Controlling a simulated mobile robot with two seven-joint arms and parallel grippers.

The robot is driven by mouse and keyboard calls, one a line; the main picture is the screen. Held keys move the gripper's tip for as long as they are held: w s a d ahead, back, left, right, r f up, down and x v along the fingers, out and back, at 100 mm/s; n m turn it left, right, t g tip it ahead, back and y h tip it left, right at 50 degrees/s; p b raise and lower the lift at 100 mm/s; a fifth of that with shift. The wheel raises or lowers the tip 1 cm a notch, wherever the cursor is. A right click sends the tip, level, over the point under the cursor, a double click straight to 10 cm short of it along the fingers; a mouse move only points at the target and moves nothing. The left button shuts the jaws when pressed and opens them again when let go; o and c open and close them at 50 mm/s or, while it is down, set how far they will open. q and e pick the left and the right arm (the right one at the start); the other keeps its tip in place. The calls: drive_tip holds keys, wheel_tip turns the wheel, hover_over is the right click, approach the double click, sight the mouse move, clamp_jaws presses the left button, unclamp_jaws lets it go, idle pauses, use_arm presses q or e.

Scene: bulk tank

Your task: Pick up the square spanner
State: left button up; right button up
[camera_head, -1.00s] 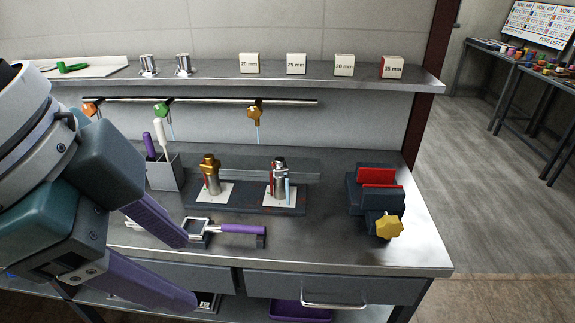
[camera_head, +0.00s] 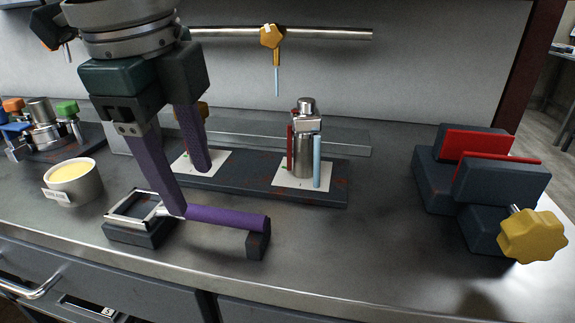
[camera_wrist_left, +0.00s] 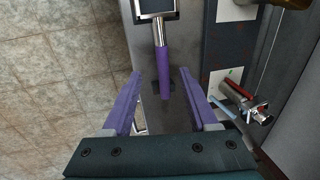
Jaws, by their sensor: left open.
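The square spanner has a purple handle (camera_head: 228,218) and a square metal frame (camera_head: 128,207) at its left end. It lies across dark supports on the steel bench in the head view. My left gripper (camera_head: 186,191) points down, open and empty, with its purple fingers close by the spanner near where the handle meets the frame. In the left wrist view, the handle (camera_wrist_left: 163,72) appears between the two spread fingertips of my left gripper (camera_wrist_left: 159,74). I cannot tell how far below the tips it lies. My right gripper is not in view.
A dark base (camera_head: 260,187) with a metal cylinder (camera_head: 304,140) stands behind the spanner. A red-jawed vise (camera_head: 470,180) with a yellow knob is at right. A cup of yellow stuff (camera_head: 74,182) stands at left.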

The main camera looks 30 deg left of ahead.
sight(204, 209)
use_arm(q)
drive_tip(key=f, duration=0.2)
drive_tip(key=w+f+b, duration=0.1)
drive_tip(key=f, duration=0.2)
drive_tip(key=shift+w+a+f+b, duration=0.1)
drive_tip(key=shift+w+f+b, duration=0.15)
drive_tip(key=shift+f+b, duration=0.15)
clamp_jaws()
idle(0.4)
